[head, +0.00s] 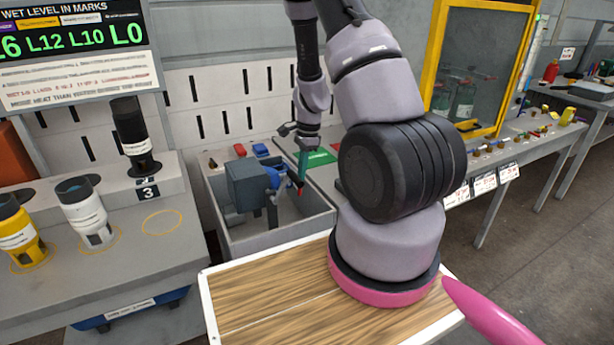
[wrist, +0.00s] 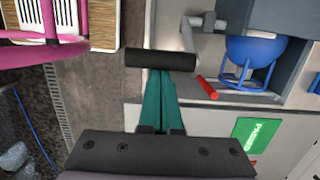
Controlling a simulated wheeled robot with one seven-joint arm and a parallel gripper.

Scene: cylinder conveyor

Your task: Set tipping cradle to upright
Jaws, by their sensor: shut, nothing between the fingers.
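The tipping cradle is a blue rounded bowl (wrist: 250,58) on a grey bracket. It also shows in the head view (head: 274,179), inside a grey tray beside a blue-grey box. A black cylindrical handle (wrist: 160,57) and a short red-tipped rod (wrist: 207,87) stand out from its side. My gripper (wrist: 161,78) has teal fingers pressed together with nothing between them. Its tips meet the black handle in the wrist view; I cannot tell whether they touch it. In the head view my gripper (head: 303,165) is at the tray's right part. I cannot tell the cradle's exact tilt.
The grey tray (head: 275,238) surrounds the cradle with low walls. A green plate (head: 318,157) lies behind it to the right. Labelled bottles, one yellow (head: 18,235), one white (head: 87,212) and one black (head: 133,137), stand on the left bench. A yellow-framed panel (head: 438,45) stands right.

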